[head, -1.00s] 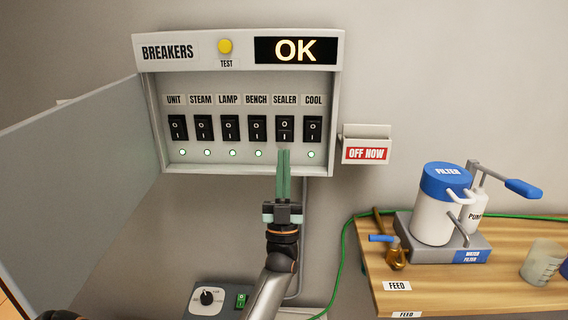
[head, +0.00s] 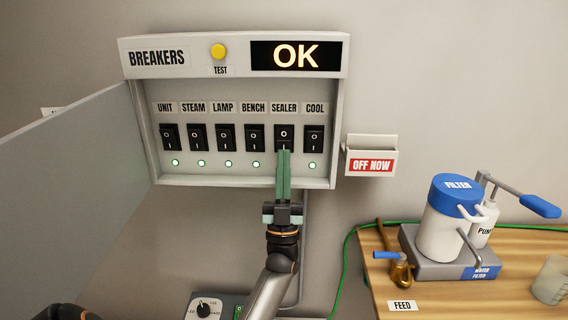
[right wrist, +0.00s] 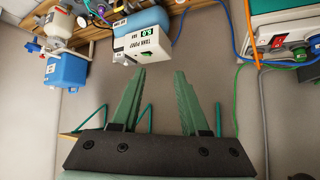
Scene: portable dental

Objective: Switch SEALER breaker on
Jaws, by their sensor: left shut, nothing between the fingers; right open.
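The breaker panel (head: 240,181) is on the wall with its door open to the left. The SEALER breaker (head: 284,137) is a black rocker switch, fifth in the row, under its SEALER label. My left gripper (head: 284,154) is shut and empty, its green fingertips at the lower edge of the SEALER switch. The fingers cover the spot where the SEALER lamp would show, and I cannot tell whether they touch the switch. The display (head: 296,56) reads OK. My right gripper (right wrist: 158,75) is open and empty in the right wrist view.
The open panel door (head: 75,180) stands at the left. An OFF NOW holder (head: 370,158) is on the wall right of the panel. A wooden shelf (head: 380,270) with the water filter (head: 450,220) is at lower right. Neighbouring BENCH (head: 255,137) and COOL (head: 314,138) switches flank SEALER.

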